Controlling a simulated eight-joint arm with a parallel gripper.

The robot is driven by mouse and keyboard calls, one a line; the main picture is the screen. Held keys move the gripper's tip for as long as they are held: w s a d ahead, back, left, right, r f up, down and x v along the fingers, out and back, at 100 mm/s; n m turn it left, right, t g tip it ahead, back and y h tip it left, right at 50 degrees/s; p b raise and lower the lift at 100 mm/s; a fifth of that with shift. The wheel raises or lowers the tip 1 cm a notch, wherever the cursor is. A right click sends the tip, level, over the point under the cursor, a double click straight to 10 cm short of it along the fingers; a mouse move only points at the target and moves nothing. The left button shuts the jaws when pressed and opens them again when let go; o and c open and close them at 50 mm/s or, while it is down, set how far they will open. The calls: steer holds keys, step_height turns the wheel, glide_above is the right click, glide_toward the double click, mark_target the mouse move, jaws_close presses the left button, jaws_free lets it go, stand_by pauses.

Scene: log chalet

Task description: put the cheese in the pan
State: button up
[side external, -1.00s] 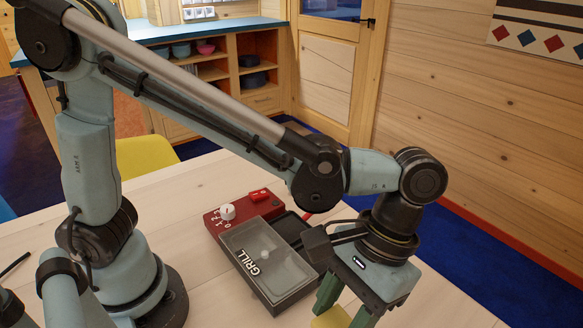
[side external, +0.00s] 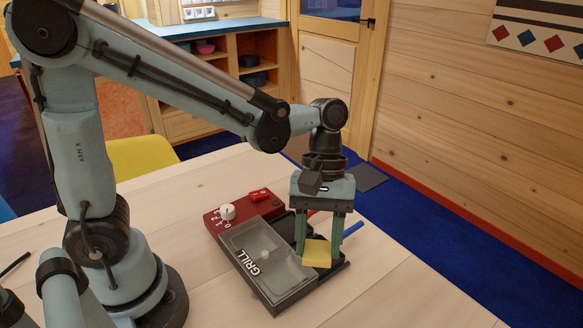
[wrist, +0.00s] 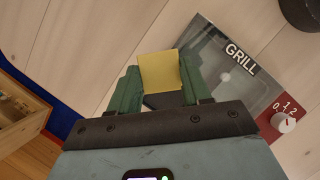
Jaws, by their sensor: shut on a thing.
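The cheese is a flat yellow slab (side external: 317,253), held between the green fingers of my gripper (side external: 320,245). In the side view it hangs over the right part of the grill, and I cannot tell its exact height. In the wrist view the cheese (wrist: 160,72) sits between the two fingers of my gripper (wrist: 161,85). A dark pan (side external: 342,268) shows partly behind and below the cheese, at the grill's right side. My gripper and the cheese hide much of it.
The grill has a grey lid (side external: 265,262) marked GRILL and a red control box (side external: 240,210) with a white knob. A blue handle (side external: 353,228) and a red one stick out on its far right side. The table (side external: 420,285) is clear at the right front.

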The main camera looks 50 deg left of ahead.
steer(key=w+a+f, duration=0.4)
steer(key=shift+w+a, duration=0.3)
steer(key=shift+a, duration=0.05)
steer(key=shift+f, duration=1.95)
steer(key=shift+f, duration=0.15)
steer(key=o, duration=0.7)
steer(key=shift+o, duration=0.2)
steer(key=v, duration=1.2)
steer(key=s+a+r+m+t+y, duration=0.1)
steer(key=s+a+m+t+y, duration=0.2)
steer(key=s+m+t, duration=0.4)
steer(key=a+m+t, duration=0.1)
steer(key=m+t, duration=0.1)
steer(key=t, duration=0.1)
steer(key=shift+a, duration=0.25)
